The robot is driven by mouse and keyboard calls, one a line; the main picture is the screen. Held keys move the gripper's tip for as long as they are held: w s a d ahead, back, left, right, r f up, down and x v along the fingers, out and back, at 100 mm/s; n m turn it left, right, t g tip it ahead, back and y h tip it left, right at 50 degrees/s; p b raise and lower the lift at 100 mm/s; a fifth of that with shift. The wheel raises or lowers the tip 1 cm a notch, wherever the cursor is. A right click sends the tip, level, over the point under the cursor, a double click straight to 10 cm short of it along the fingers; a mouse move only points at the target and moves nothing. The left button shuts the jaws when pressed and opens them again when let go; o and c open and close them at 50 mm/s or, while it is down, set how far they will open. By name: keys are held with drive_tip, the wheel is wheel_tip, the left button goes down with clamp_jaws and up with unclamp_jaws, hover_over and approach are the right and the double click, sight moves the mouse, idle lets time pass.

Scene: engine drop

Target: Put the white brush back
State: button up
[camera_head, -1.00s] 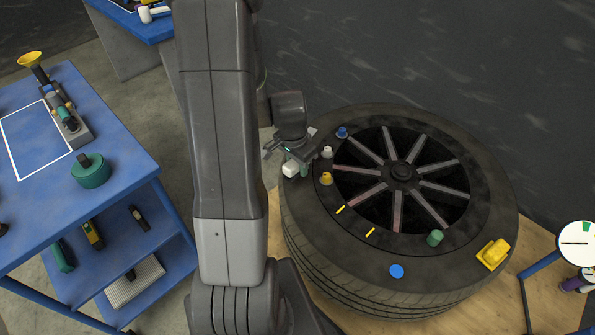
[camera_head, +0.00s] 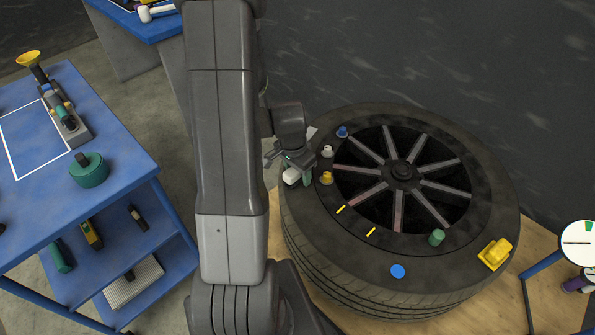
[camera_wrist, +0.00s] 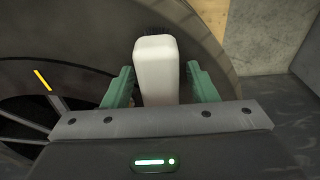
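The white brush (camera_wrist: 157,72) stands out between the two green fingers of my gripper (camera_wrist: 160,88) in the wrist view. Its pale, blocky body faces the camera and dark bristles show at its far end. In the head view the brush (camera_head: 291,176) is at the end of my gripper (camera_head: 298,172), over the tire's left edge. The gripper appears shut on the brush; a thin gap seems to show at the right finger. Whether the brush touches the tire is hidden.
The tire (camera_head: 330,255) carries a blue cap (camera_head: 342,131), a white one (camera_head: 327,152), a yellow one (camera_head: 326,178), a green one (camera_head: 437,237) and a yellow block (camera_head: 496,253). A blue cart (camera_head: 120,150) with a white-outlined rectangle stands left. A round gauge (camera_head: 578,242) is at right.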

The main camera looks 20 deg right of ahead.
sight(295, 172)
drive_tip(key=shift+r+p, duration=0.25)
drive_tip(key=shift+p, duration=0.35)
wheel_tip(295, 172, up, 13)
drive_tip(key=s+a, duration=0.1)
drive_tip(key=shift+s+a+r, duration=0.15)
drive_tip(key=shift+s+a, duration=0.1)
drive_tip(key=f, duration=0.4)
drive_tip(key=w+d+f, duration=0.1)
drive_tip(key=f, duration=0.4)
drive_tip(key=f+b, duration=0.1)
drive_tip(key=f, duration=0.4)
drive_tip(key=shift+w+d, duration=0.3)
drive_tip(key=shift+r, duration=0.1)
drive_tip(key=shift+r, duration=0.1)
